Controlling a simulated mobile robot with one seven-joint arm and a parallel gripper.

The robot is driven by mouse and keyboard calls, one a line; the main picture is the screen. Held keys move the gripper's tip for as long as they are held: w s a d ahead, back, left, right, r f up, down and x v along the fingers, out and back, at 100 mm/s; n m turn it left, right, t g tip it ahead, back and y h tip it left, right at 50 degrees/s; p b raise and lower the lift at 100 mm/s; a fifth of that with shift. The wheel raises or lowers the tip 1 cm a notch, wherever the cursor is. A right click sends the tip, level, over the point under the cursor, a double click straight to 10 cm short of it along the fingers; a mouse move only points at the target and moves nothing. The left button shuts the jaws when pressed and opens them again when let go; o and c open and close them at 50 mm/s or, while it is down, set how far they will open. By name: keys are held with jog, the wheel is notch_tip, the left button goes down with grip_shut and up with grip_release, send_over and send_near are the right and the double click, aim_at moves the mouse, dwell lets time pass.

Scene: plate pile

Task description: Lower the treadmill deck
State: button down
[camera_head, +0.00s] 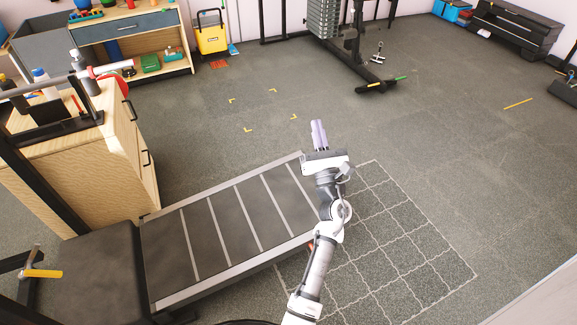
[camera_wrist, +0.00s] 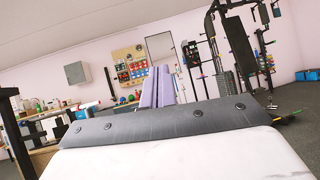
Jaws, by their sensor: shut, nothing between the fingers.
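The treadmill deck (camera_head: 222,239) is a dark panel with light cross stripes and pale side rails. In the head view it runs from the dark motor housing (camera_head: 92,270) at lower left up to its far end near my gripper. My gripper (camera_head: 318,124) is over or just beyond the deck's far right end, its pale purple fingers together and empty. The fingers also show in the wrist view (camera_wrist: 158,86), pointing toward the room. My arm hides part of the deck's right edge. I cannot tell exactly how high the deck's far end is.
A wooden cabinet (camera_head: 140,165) stands left of the deck. A grid outline (camera_head: 410,255) marks the floor at right. A weight machine (camera_head: 335,30) and a yellow bucket (camera_head: 211,38) stand at the back. The middle floor with yellow corner marks is clear.

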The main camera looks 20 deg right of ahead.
jog(key=s+f+n+g+y, duration=0.3)
jog(key=f+n+y, duration=0.1)
jog(key=f+n, duration=0.45)
jog(key=s+f+n+g+y, duration=0.2)
jog(key=s+f+n+y, duration=0.2)
jog(key=f+n, duration=0.45)
jog(key=w+a+r+m+p, duration=0.1)
jog(key=w+a+r+p, duration=0.2)
jog(key=w, duration=0.6)
jog(key=shift+w+a+m+p, duration=0.25)
jog(key=shift+a+m+p, duration=0.05)
jog(key=shift+a+p, duration=1.15)
jog(key=shift+d+f, duration=0.1)
